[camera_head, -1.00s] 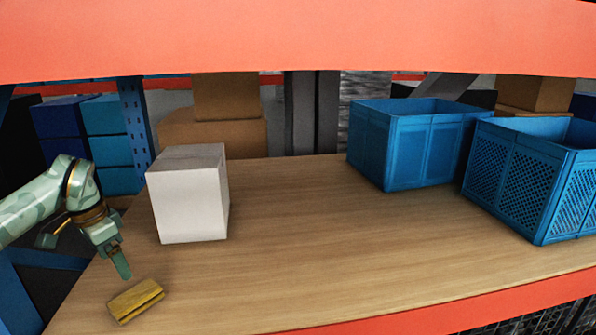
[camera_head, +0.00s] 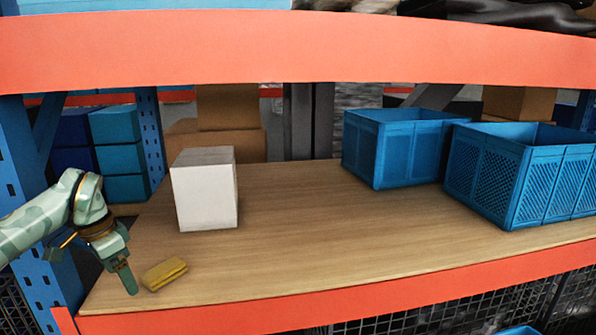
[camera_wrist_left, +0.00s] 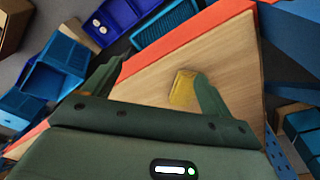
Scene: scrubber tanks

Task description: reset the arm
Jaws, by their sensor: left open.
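My left gripper (camera_head: 128,280) comes in from the left in the head view, at the front left corner of the wooden shelf (camera_head: 290,220). Its fingers point down. In the left wrist view its two fingers (camera_wrist_left: 155,85) stand wide apart with nothing held between them. A yellow block (camera_head: 164,273) lies on the shelf just right of the gripper, apart from it in the head view. The block (camera_wrist_left: 183,88) also shows beyond the fingers in the left wrist view, nearer the right-hand finger. My right gripper is in neither view.
A white box (camera_head: 205,190) stands on the shelf behind the block. Two blue crates (camera_head: 392,150) (camera_head: 520,175) stand at the right. An orange beam (camera_head: 300,45) crosses above, and another edges the shelf's front. The shelf's middle is clear.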

